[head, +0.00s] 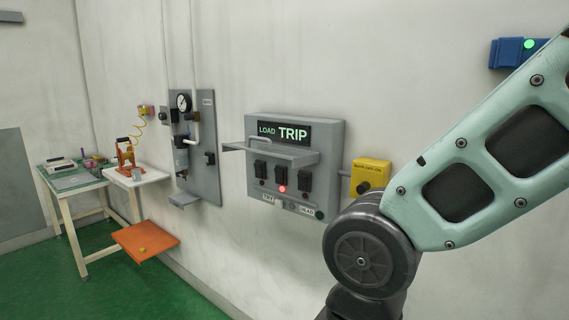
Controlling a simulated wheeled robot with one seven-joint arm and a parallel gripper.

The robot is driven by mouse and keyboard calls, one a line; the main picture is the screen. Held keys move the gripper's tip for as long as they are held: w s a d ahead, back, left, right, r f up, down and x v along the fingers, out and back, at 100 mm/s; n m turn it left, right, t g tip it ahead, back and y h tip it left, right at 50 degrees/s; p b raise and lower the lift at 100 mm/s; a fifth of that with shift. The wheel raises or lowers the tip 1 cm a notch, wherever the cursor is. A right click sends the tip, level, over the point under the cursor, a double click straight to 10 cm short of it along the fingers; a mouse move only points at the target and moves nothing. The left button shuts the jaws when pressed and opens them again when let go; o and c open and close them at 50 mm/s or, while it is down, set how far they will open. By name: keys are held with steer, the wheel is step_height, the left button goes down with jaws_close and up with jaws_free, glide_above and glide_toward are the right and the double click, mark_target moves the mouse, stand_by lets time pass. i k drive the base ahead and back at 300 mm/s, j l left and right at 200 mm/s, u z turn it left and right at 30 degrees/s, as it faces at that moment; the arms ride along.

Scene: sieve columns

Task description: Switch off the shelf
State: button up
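A grey wall panel (334,140) carries a dark display (284,132) reading "LOAD TRIP" in pale green letters. A grey shelf-like ledge (285,155) juts out below the display. Under the ledge are three black switches, left (260,168), middle (281,175) and right (305,181). A red light (282,189) glows below the middle switch. Small labels sit under the switches, too small to read surely. The switch positions are hard to tell. My arm comes in from the right, in front of the wall; my gripper is not in view.
A yellow box (371,172) with a black knob is right of the panel, close to my arm. A gauge board (208,130) hangs to the left. A bench (75,181), white table (150,175) and orange board (143,236) stand farther left. The green floor (110,290) has free room.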

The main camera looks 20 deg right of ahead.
mark_target(279, 172)
steer(key=i+j, duration=1.15)
steer(key=i+l+z, duration=0.05)
steer(key=l, duration=0.05)
